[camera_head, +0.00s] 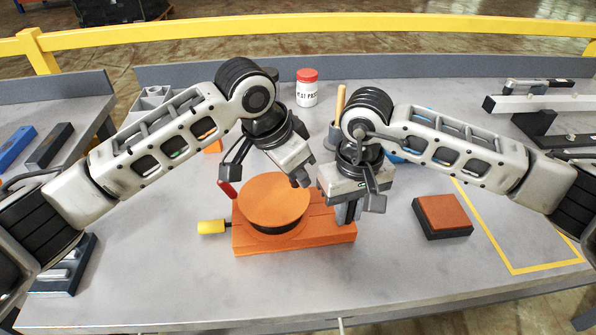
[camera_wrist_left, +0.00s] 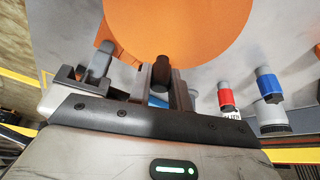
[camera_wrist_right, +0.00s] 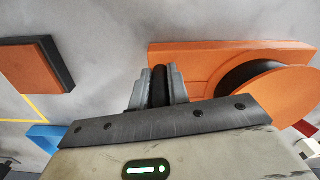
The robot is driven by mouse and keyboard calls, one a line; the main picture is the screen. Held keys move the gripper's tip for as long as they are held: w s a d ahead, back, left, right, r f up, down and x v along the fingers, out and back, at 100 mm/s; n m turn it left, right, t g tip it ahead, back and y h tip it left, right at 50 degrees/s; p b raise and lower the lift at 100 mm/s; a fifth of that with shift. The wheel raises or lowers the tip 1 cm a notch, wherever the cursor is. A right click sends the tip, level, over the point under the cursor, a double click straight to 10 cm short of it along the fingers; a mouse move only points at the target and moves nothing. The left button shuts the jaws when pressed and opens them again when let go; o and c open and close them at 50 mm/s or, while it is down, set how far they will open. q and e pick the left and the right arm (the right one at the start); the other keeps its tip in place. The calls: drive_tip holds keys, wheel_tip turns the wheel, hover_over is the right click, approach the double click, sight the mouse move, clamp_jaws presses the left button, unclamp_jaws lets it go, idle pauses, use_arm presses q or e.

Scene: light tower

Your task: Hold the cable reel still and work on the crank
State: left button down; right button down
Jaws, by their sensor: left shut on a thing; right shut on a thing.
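The cable reel has an orange base (camera_head: 245,243) and a round orange top disc (camera_head: 272,198). The disc also shows in the left wrist view (camera_wrist_left: 180,25), and the base in the right wrist view (camera_wrist_right: 185,55). My left gripper (camera_head: 302,182) is at the disc's far right rim, shut on a dark upright knob (camera_wrist_left: 160,75), which looks like the crank's handle. My right gripper (camera_head: 347,214) points down at the base's right end, shut on a black upright grip (camera_wrist_right: 160,85) there. The lower ends of both held parts are hidden.
A yellow handle (camera_head: 211,227) sticks out left of the base, and a red handle (camera_head: 228,189) stands beside the disc. An orange-topped block (camera_head: 443,213) lies to the right, near a yellow outline (camera_head: 515,272). A red-lidded jar (camera_head: 307,92) stands behind. The front table is clear.

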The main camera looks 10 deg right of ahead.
sight(273, 195)
use_arm(q)
drive_tip(key=shift+w+a+n, duration=0.1)
drive_tip(key=shift+w+n, duration=0.1)
drive_tip(key=shift+n, duration=0.2)
drive_tip(key=c, duration=1.3)
unclamp_jaws()
drive_tip(key=shift+r, duration=0.1)
drive_tip(key=v, duration=1.2)
drive_tip(key=shift+s, duration=0.25)
use_arm(e)
drive_tip(key=c, duration=1.3)
unclamp_jaws()
drive_tip(key=shift+o, duration=0.2)
drive_tip(key=shift+r, duration=0.1)
